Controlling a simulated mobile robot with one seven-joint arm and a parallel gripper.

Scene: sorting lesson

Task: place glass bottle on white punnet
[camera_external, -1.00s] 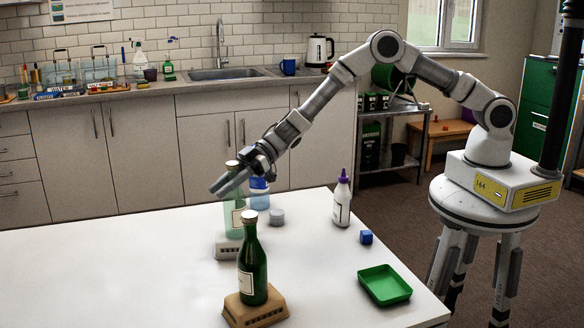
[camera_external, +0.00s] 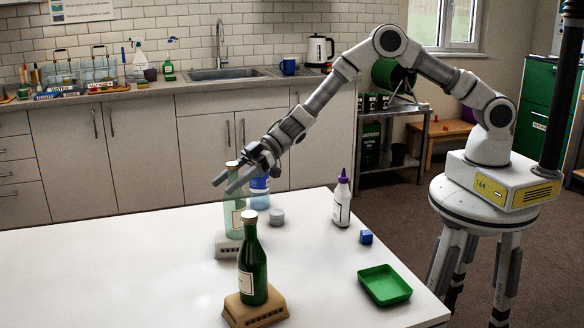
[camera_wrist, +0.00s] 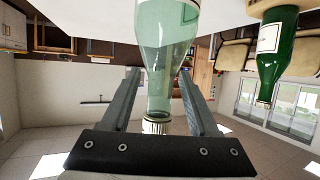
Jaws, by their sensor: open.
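The pale green, see-through glass bottle (camera_external: 234,217) stands upright on the white punnet (camera_external: 227,246), which looks upturned. Its label faces the external camera. My gripper (camera_external: 224,185) is open at the bottle's upper part. In the wrist view the glass bottle (camera_wrist: 164,50) lies between my two spread fingers (camera_wrist: 159,75), with its cap near the palm. A gap shows on either side of its neck. The white punnet cannot be made out in the wrist view.
A dark green bottle (camera_external: 252,262) stands on a brown punnet (camera_external: 255,314) in front. The table's left is clear.

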